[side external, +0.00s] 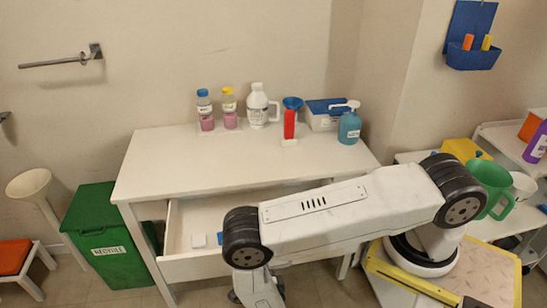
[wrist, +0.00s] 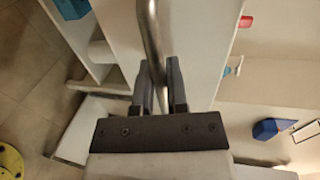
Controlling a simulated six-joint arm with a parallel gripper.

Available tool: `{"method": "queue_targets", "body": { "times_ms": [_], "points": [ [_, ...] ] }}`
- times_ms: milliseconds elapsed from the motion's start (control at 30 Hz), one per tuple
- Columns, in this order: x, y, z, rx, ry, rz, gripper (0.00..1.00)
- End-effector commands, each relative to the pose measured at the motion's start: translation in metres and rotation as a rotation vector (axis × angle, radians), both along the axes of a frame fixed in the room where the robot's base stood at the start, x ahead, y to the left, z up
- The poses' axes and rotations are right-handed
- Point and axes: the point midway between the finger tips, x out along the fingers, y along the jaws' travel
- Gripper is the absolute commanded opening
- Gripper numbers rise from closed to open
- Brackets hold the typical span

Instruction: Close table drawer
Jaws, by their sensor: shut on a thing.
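The white table (side external: 230,155) has its drawer (side external: 185,235) pulled open in the side external view. A small white block (side external: 198,240) and a blue item (side external: 221,238) lie inside. My arm covers the drawer's right part, and my gripper is hidden low behind my wrist there. In the wrist view my gripper (wrist: 158,75) is shut on a grey metal bar handle (wrist: 150,28), one finger on each side. The handle runs in front of a white panel (wrist: 195,40) that looks like the drawer front.
Bottles (side external: 258,105), a blue soap dispenser (side external: 349,125) and a box (side external: 322,118) stand on the tabletop. A green recycling bin (side external: 100,235) stands left of the table. A yellow-edged platform (side external: 490,275) is at lower right.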

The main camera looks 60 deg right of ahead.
Motion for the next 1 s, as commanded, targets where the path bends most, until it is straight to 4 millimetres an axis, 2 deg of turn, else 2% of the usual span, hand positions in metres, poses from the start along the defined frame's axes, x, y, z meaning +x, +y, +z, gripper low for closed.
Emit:
{"method": "queue_targets", "body": {
  "times_ms": [267, 467, 1000],
  "points": [
    [0.006, -0.006, 0.000, 0.001, -0.001, -0.001, 0.00],
    [0.019, -0.020, 0.000, 0.001, 0.000, -0.003, 0.00],
    [0.085, -0.087, 0.001, 0.000, -0.003, -0.007, 0.00]
  ]
}}
